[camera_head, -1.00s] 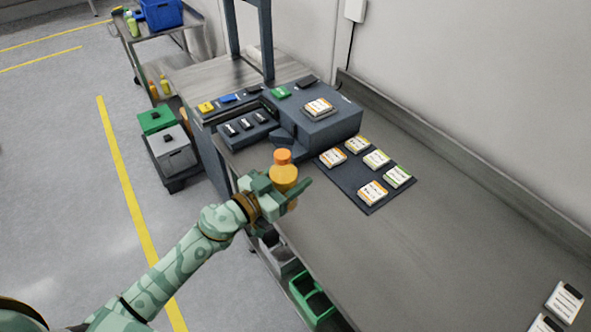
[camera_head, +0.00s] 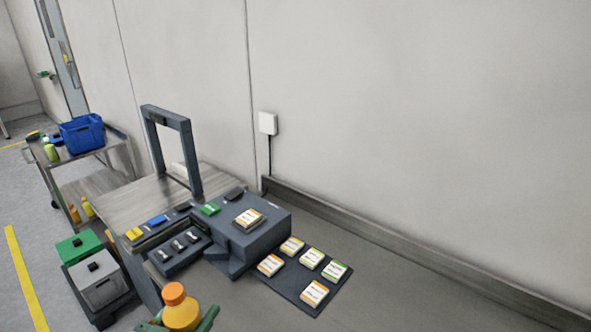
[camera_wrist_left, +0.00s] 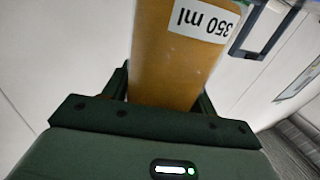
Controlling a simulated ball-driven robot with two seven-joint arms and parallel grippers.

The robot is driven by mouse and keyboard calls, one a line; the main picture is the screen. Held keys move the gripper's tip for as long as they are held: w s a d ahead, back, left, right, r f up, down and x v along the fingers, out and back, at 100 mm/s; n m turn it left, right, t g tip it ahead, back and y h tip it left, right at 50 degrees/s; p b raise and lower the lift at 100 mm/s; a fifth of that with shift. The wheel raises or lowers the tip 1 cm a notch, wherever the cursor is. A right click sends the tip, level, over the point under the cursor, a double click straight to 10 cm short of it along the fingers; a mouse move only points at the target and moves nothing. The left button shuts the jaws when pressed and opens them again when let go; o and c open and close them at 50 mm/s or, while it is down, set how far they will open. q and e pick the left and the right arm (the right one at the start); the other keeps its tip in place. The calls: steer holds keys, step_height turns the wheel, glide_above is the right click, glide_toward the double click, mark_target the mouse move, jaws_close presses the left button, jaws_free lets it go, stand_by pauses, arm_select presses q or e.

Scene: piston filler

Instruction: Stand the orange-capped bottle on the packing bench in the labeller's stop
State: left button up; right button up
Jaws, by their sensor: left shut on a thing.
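The orange-capped bottle (camera_head: 182,308) shows at the bottom of the head view, amber-yellow with an orange cap. My left gripper (camera_head: 180,325) is shut on it, with green fingers on both sides; the bottle's lower part is cut off by the frame. In the left wrist view the bottle's body (camera_wrist_left: 180,60) stands between the fingers, with a white "350 ml" label. The labeller (camera_head: 245,225) is a dark grey block on the bench (camera_head: 345,235), up and right of the bottle. A notched grey piece (camera_head: 228,262) at its front may be the stop. My right gripper is out of view.
A dark mat (camera_head: 335,297) with several label stacks lies right of the labeller. A dark gantry frame (camera_head: 183,125) stands behind it. A blue crate (camera_head: 82,133) sits on a trolley at left. Green and grey boxes (camera_head: 98,285) stand low at left. A wall bounds the bench.

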mark_target(172, 330)
arm_select(q)
steer(key=s+r+n+y+b, duration=0.1)
steer(key=y, duration=0.1)
steer(key=s+a+r+n+t+y, duration=0.1)
steer(key=n+y, duration=0.1)
steer(key=shift+s+b, duration=0.1)
steer(key=shift+b, duration=0.25)
steer(key=shift+s+a+f+n+y+b, duration=0.1)
steer(key=shift+s+n+y+b, duration=0.1)
steer(key=shift+s+y+b, duration=0.25)
steer(key=shift+s+a+f+n+y+b, duration=0.1)
steer(key=shift+s+n+y+b, duration=0.15)
steer(key=shift+s+y, duration=0.3)
steer(key=shift+s+f, duration=0.35)
steer(key=shift+s, duration=0.05)
steer(key=shift+r, duration=0.1)
